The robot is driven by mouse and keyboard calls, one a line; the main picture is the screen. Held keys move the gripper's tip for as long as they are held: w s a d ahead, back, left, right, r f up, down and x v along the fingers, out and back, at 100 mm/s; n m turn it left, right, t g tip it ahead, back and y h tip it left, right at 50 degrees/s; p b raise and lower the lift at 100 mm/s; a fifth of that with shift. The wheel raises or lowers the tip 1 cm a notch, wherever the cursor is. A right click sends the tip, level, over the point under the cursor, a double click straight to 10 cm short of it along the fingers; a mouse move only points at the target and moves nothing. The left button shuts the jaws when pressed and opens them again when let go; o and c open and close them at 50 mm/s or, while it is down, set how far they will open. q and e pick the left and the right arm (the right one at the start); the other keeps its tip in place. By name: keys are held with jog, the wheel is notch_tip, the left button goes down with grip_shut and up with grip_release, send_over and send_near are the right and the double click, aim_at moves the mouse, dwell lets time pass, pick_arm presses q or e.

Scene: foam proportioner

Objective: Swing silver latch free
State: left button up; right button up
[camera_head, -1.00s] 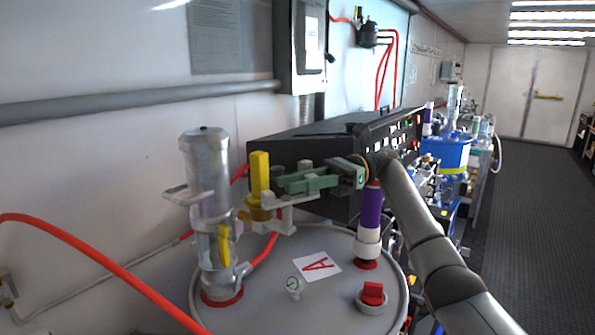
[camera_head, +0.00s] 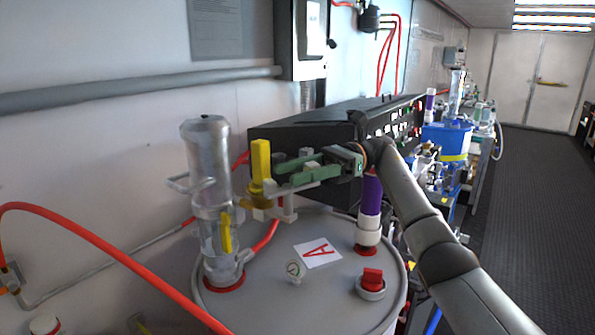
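My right gripper (camera_head: 270,175) has green fingers and reaches in from the right above the grey drum (camera_head: 240,310). Its fingers are apart, with a gap between them, and their tips point left, close beside the upright yellow handle (camera_head: 261,160). I cannot tell whether they touch it. A silver loop-shaped piece (camera_head: 190,185), possibly the latch, sticks out from the cylinder's left side. A smaller yellow lever (camera_head: 226,232) sits low on the cylinder. My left gripper is not in view.
A purple-and-white pump tube (camera_head: 370,205), a red cap (camera_head: 372,279), a gauge (camera_head: 295,269) and a label (camera_head: 317,252) are on the drum top. A red hose (camera_head: 100,250) crosses the lower left. A black box (camera_head: 310,132) stands behind the gripper.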

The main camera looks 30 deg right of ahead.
jog(key=shift+o, duration=0.2)
jog(key=shift+r, duration=0.15)
jog(key=shift+r, duration=0.3)
notch_tip(320, 180, up, 2)
jog(key=shift+s+r+b, duration=0.1)
jog(key=shift+r+b, duration=0.1)
jog(key=shift+b, duration=0.1)
jog(key=s+a+r+b, duration=0.5)
jog(key=s+r, duration=0.4)
jog(key=s, duration=0.3)
jog(key=shift+a+r, duration=0.35)
jog(key=shift+a, duration=0.55)
